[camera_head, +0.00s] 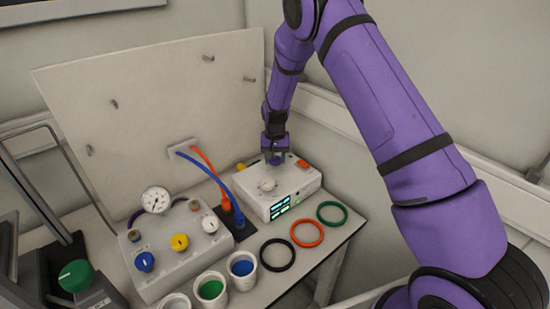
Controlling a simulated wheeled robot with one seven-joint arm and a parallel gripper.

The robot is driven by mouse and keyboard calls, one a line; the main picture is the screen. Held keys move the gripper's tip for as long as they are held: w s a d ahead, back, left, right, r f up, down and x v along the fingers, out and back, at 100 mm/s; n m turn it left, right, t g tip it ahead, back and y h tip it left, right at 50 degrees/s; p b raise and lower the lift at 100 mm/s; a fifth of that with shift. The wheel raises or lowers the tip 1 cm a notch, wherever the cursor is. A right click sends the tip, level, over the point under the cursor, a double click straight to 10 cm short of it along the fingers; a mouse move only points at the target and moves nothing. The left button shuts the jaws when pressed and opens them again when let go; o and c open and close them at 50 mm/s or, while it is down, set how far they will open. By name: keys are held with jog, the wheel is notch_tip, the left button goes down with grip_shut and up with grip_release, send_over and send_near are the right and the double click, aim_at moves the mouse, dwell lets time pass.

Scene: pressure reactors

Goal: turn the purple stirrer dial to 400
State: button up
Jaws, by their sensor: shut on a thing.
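The white stirrer box (257,205) stands at the back right of the bench, with green-lit displays on its front. My gripper (275,157) points down at the top of this box, near its back edge. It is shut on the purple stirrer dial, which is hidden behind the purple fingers. The dial's setting and the display digits are too small or hidden to read. A white knob (267,184) is in front of my gripper, a yellow knob (245,162) to its left and a red switch (302,163) to its right.
A second white box (165,270) with a gauge (156,199) and coloured knobs stands left. Blue and orange hoses (208,170) arch between the boxes. Black, orange and green rings (332,214) and several cups (242,268) lie in front. A tall panel (160,105) stands behind.

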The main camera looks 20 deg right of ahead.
aim_at(275, 159)
jog(key=o, duration=0.9)
notch_tip(275, 159, up, 11)
jog(key=shift+f, duration=0.1)
